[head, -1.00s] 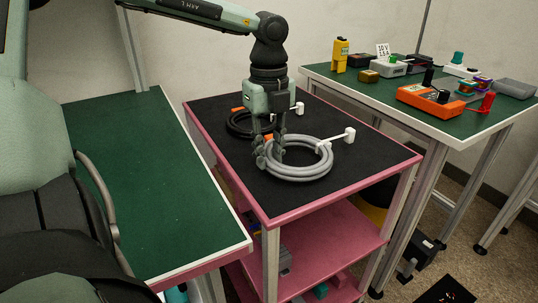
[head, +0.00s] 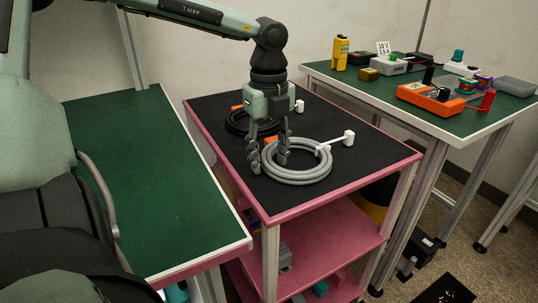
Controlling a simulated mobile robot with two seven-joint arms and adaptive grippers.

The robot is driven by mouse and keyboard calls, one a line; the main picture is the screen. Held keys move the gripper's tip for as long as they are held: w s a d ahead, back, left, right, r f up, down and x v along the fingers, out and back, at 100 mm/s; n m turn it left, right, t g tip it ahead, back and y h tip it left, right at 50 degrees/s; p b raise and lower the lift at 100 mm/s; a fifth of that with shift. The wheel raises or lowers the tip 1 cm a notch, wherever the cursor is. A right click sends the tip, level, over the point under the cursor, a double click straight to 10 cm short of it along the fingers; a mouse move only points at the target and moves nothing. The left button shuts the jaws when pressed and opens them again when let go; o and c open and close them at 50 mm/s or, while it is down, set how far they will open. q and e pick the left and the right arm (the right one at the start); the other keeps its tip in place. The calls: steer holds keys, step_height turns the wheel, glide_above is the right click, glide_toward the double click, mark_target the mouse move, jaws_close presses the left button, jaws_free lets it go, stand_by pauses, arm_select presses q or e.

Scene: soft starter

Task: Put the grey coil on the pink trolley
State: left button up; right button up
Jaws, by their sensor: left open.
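The grey coil (head: 301,179) lies flat on the black top of the pink trolley (head: 345,181), near its middle. A white tag on a tie sticks out from the coil to the right. My left gripper (head: 269,165) points down at the coil's left edge with its fingers spread open. One finger is outside the ring on the left and the other is over its upper left part. Whether the fingers touch the coil I cannot tell. My right gripper is not in view.
A black coil (head: 238,122) with a tag lies behind the gripper on the trolley. A green-topped table (head: 146,190) stands at the left. Another green table (head: 458,131) at the right holds an orange meter (head: 425,96) and several small devices. The trolley's front top is clear.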

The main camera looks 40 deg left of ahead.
arm_select(q)
step_height(320, 180, up, 12)
stand_by(0.5)
stand_by(0.5)
